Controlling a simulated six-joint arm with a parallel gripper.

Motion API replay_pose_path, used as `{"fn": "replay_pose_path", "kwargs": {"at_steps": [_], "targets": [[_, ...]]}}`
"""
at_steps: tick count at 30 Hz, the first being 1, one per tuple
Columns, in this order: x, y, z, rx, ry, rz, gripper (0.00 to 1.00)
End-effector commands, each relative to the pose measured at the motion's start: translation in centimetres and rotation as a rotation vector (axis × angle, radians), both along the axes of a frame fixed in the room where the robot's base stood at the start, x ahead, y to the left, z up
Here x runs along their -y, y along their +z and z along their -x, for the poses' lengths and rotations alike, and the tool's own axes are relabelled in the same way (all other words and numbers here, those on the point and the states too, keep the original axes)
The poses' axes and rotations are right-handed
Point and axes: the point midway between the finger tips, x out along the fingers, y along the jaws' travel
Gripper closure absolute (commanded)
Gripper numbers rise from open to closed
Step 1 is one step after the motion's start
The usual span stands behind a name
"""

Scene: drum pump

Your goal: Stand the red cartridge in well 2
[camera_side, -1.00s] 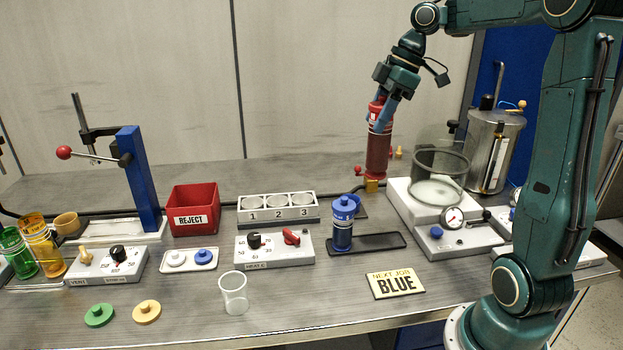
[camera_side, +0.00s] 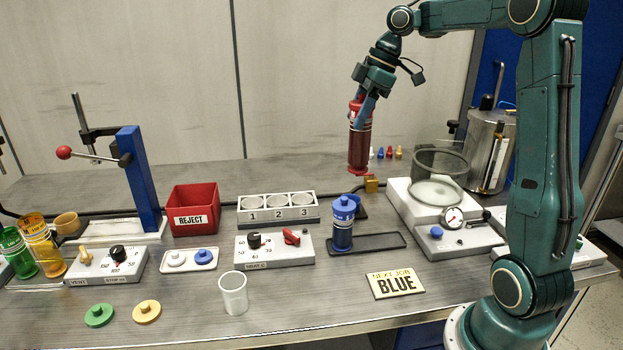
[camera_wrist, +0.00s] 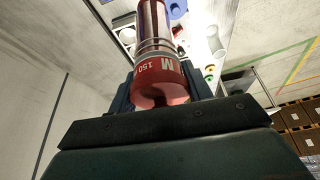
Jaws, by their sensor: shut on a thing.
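My gripper (camera_side: 363,104) is shut on the red cartridge (camera_side: 359,148) near its top and holds it roughly upright in the air, above the back of the bench. In the wrist view the red cartridge (camera_wrist: 158,70) sits between the fingers, marked "M" and "150". The white well block (camera_side: 278,221) stands left of and below the cartridge. Its wells are numbered 1, 2 and 3. Well 2 (camera_side: 279,201) is the middle one, and all three look empty. The cartridge is clear of the block.
A blue cartridge (camera_side: 342,225) stands on a dark tray (camera_side: 380,241) right of the block. A red REJECT bin (camera_side: 193,208) is to the block's left. A glass chamber on a white base (camera_side: 398,193) stands right. A clear cup (camera_side: 233,294) is in front.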

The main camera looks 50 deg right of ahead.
Motion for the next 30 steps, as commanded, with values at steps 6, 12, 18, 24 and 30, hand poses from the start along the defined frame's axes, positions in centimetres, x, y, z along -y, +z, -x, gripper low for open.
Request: {"fn": "replay_pose_path", "kwargs": {"at_steps": [6, 12, 18, 24, 30], "targets": [[0.1, -1.3, -5.1, -0.002, 0.017, 0.001, 0.93], [-0.5, -2.9, -9.7, -0.002, 0.030, 0.001, 0.93], [-1.7, -4.9, -14.2, -0.002, 0.042, 0.001, 0.93], [-3.5, -7.1, -18.1, 0.000, 0.054, 0.000, 0.93], [-4.9, -8.7, -20.5, 0.002, 0.059, -0.001, 0.93]]}}
